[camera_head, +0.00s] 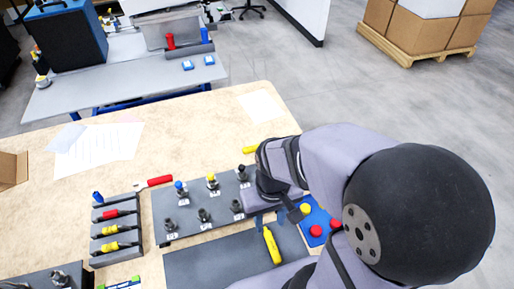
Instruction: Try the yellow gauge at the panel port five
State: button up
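The grey panel (185,219) lies on the bench with several dark ports in two rows and small white labels, too small to read. Port five cannot be told by its number. A yellow-handled piece (271,245) lies at the dark mat just in front of my gripper; another yellow piece (250,149) shows behind the panel, partly hidden by my arm. Which one is the yellow gauge is unclear. My gripper (273,214) is over the panel's right end, seen from behind my arm, which hides that end. Its fingertips are too unclear to judge their opening.
A rack (117,229) at the left holds red, yellow and blue handled tools. A red-handled tool (154,182) lies behind it. A blue block (314,213) with red and yellow knobs stands right of my gripper. The bench behind the panel is mostly clear, with papers (98,147).

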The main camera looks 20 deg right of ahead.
jog(key=w+d+r+n, duration=0.15)
jog(key=w+n, duration=0.25)
jog(key=w, duration=0.7)
jog(key=n+p, duration=0.3)
jog(key=n, duration=1)
send_over(255, 146)
jog(key=f, duration=0.7)
jog(key=shift+s+a+f, duration=0.25)
jog(key=shift+s+f, duration=0.05)
jog(key=shift+f, duration=0.05)
jog(key=shift+w+d+f+n, duration=0.25)
jog(key=shift+w+f+n, duration=0.05)
jog(key=shift+f+n, duration=0.2)
jog(key=shift+f, duration=0.1)
jog(key=shift+f+b, duration=1.1)
jog(key=shift+f, duration=0.75)
jog(key=shift+f+b, duration=1.3)
jog(key=shift+b, duration=0.05)
